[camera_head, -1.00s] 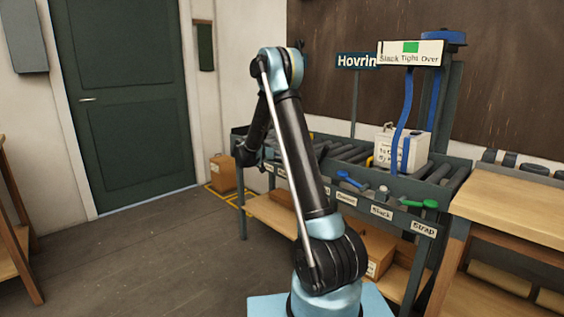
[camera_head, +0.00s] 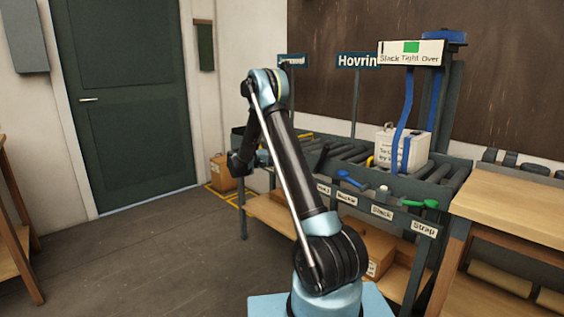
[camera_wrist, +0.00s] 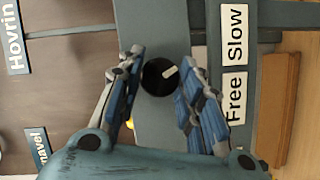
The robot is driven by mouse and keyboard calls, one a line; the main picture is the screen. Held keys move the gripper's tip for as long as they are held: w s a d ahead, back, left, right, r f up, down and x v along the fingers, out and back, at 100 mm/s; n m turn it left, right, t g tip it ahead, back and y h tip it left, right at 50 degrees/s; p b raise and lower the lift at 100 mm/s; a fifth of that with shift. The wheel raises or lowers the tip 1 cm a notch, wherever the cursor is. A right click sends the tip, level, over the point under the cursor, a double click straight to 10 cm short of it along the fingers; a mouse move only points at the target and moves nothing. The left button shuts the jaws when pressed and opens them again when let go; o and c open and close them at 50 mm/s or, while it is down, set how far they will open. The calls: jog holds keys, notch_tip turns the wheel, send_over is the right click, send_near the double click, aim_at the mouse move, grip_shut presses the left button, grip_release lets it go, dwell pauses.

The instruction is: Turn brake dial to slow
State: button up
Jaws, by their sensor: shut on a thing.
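The brake dial (camera_wrist: 158,80) is a round black knob with a short white mark, seen in the wrist view on a grey rail. The mark points right and slightly up in the picture. My gripper (camera_wrist: 163,70) is shut on the dial, with one blue-padded finger on each side. To the right are two white labels, Slow (camera_wrist: 235,36) above and Free (camera_wrist: 234,97) below. In the head view my arm reaches toward the left end of the roller bench, and the dial cannot be made out there.
The roller bench (camera_head: 390,196) carries a white box (camera_head: 388,146), a blue lever (camera_head: 350,179) and a green lever (camera_head: 420,204). A Slack/Tight/Over gauge (camera_head: 411,52) and a Hovrin sign (camera_head: 357,61) stand above it. A wooden table (camera_head: 515,208) is at right. Floor at left is clear.

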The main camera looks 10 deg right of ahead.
jog(key=shift+w+f+n+h, duration=0.1)
jog(key=shift+n+h, duration=0.4)
jog(key=shift+n, duration=0.9)
jog(key=o, duration=1.1)
jog(key=shift+f, duration=0.1)
jog(key=shift+c, duration=0.2)
jog(key=shift+a, duration=0.15)
jog(key=v, duration=1.1)
jog(key=shift+a, duration=0.35)
